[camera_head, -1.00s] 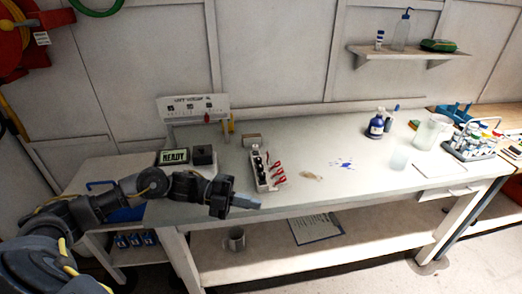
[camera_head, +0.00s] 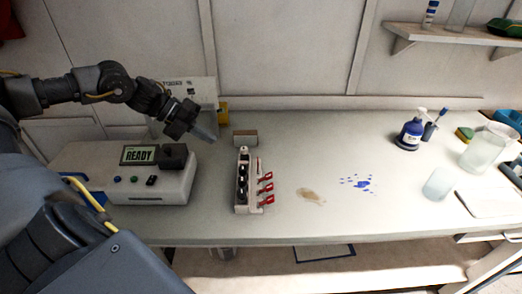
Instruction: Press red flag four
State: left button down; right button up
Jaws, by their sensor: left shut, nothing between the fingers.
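A narrow switch box (camera_head: 242,203) with dark round sockets stands on the bench. Three red flags show along its right side: a far one (camera_head: 266,176), a middle one (camera_head: 266,188) and a near one (camera_head: 267,200). Any number on them is too small to read, and a fourth red flag cannot be made out. My left gripper (camera_head: 206,136) is shut and empty, above and to the left of the box's far end, apart from the flags. It partly covers the white sign panel (camera_head: 200,92) behind it. My right gripper is not in view.
A white device (camera_head: 170,188) with a READY screen (camera_head: 139,155) stands left of the box. A small block (camera_head: 245,137) sits behind the box. Brown and blue stains (camera_head: 362,184) mark the bench to the right. A blue bottle (camera_head: 411,133) and beakers stand farther right.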

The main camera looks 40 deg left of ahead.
pick_arm(q)
jog(key=shift+w+a+f+b, duration=0.2)
jog(key=shift+f+b, duration=0.4)
jog(key=shift+w+a+f+b, duration=0.15)
jog(key=shift+a+f+b, duration=0.05)
jog(key=shift+f+b, duration=0.4)
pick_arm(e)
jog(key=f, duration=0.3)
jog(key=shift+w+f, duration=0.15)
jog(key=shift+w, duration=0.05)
